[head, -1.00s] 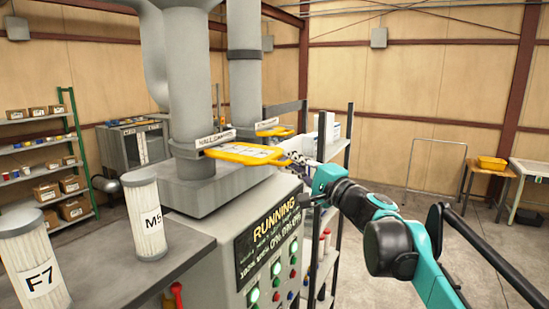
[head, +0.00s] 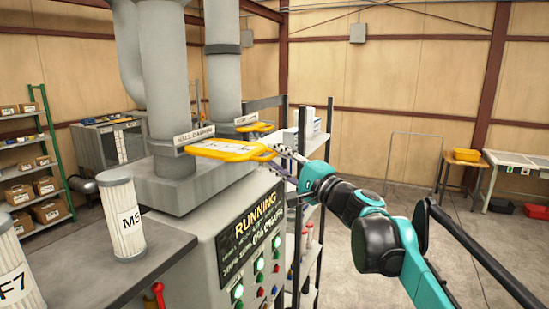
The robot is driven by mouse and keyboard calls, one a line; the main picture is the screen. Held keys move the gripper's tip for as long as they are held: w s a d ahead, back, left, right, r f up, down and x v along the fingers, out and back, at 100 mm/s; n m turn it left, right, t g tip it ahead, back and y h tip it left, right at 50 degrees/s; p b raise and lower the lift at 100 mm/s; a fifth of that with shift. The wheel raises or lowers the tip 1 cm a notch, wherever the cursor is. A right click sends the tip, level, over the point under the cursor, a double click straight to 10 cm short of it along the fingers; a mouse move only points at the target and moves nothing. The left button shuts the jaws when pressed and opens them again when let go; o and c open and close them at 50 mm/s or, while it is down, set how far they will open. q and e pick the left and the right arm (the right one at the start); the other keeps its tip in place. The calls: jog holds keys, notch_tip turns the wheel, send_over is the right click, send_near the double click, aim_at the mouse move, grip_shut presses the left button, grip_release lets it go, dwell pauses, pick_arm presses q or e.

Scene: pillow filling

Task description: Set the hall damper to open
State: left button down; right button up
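The hall damper is a yellow plate with a looped handle (head: 232,151), set in the nearer grey duct (head: 165,75) under a label reading HALL DAMPER (head: 194,134). The plate sticks out to the right of the duct, roughly level. My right gripper (head: 284,154) is at the right end of the handle loop, its fingers close to or touching it. The fingers are small and partly overlap the handle, so I cannot tell whether they are open or shut on it. My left gripper is not in view.
A second yellow damper handle (head: 255,127) sits just behind on the farther duct (head: 222,70). Below is the control panel (head: 252,235) reading RUNNING. A filter cartridge marked M5 (head: 125,222) stands on the bench at left. A rack (head: 310,200) stands behind my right arm.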

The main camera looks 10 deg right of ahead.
jog(key=v, duration=1.1)
jog(key=shift+s+d, duration=0.15)
jog(key=shift+s, duration=0.05)
jog(key=s+a+f+n+g+h+b, duration=0.1)
jog(key=s+a+f+n+g+b, duration=0.2)
jog(key=f, duration=0.8)
jog(key=s+a+f+n+g+h+b, duration=0.1)
jog(key=s+a+f+g+b, duration=0.15)
jog(key=f+b, duration=0.65)
jog(key=s+a+f+n+g+h+b, duration=0.1)
jog(key=s+a+f+n, duration=0.15)
jog(key=f, duration=1.15)
jog(key=s+d+f+n+g+h+b, duration=0.1)
jog(key=s+f+b, duration=0.3)
jog(key=f, duration=0.7)
jog(key=s+d+f+n+g+h+b, duration=0.1)
jog(key=s+d+f+n+h+b, duration=0.2)
jog(key=f, duration=0.8)
jog(key=s+d+f+n+g+h+b, duration=0.1)
jog(key=s+f+b, duration=0.4)
jog(key=f, duration=0.6)
jog(key=shift+s+d+n+h+b, duration=0.3)
jog(key=shift+d+n+h+b, duration=0.25)
jog(key=shift+d+h+b, duration=0.5)
jog(key=shift+a+f+g, duration=0.15)
jog(key=shift+a+g, duration=0.05)
jog(key=shift+g, duration=0.05)
